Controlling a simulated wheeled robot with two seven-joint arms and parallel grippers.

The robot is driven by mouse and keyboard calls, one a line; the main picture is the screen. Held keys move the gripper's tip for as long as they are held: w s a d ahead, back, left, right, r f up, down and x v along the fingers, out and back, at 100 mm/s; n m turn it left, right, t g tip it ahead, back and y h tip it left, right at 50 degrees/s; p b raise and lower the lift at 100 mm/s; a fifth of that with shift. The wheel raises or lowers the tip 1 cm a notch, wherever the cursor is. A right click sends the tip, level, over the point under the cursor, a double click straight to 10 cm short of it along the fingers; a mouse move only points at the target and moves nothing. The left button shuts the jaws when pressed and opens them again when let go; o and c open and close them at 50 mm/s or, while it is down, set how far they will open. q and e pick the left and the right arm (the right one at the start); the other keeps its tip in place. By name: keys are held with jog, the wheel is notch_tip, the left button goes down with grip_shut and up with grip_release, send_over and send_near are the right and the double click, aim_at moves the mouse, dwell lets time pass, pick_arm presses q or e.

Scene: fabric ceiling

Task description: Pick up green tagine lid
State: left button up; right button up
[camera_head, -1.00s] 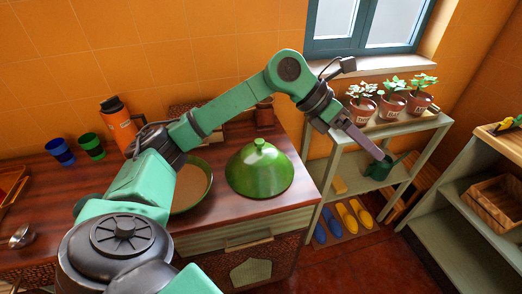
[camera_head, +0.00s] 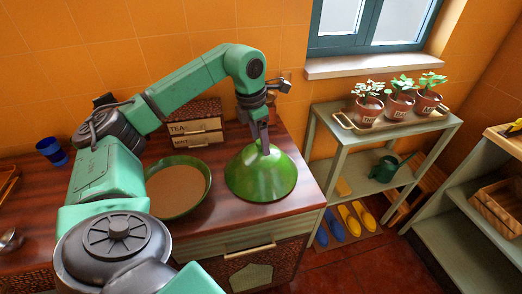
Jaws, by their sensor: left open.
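The green tagine lid (camera_head: 262,178) is a glossy cone-shaped cover on the wooden counter, near its right end. My left gripper (camera_head: 264,146) points down at the top of the lid, with its fingers at the knob. It is open, and the fingers hide most of the knob. I cannot tell whether they touch it. The green tagine base (camera_head: 176,212), a shallow round dish with a brown inside, stands on the counter just left of the lid. My right gripper is not in view.
A box labelled TEA (camera_head: 192,132) stands behind the dish. A blue cup (camera_head: 52,151) is at the back left. Right of the counter, a shelf (camera_head: 347,140) holds potted plants (camera_head: 400,103) and a watering can (camera_head: 385,168). My arm hides part of the counter's left side.

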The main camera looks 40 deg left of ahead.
pick_arm(q)
jog(key=shift+w+f, duration=0.2)
jog(key=shift+f, duration=0.55)
jog(key=shift+d, duration=0.1)
grip_shut()
jog(key=shift+s, duration=0.1)
dwell(0.6)
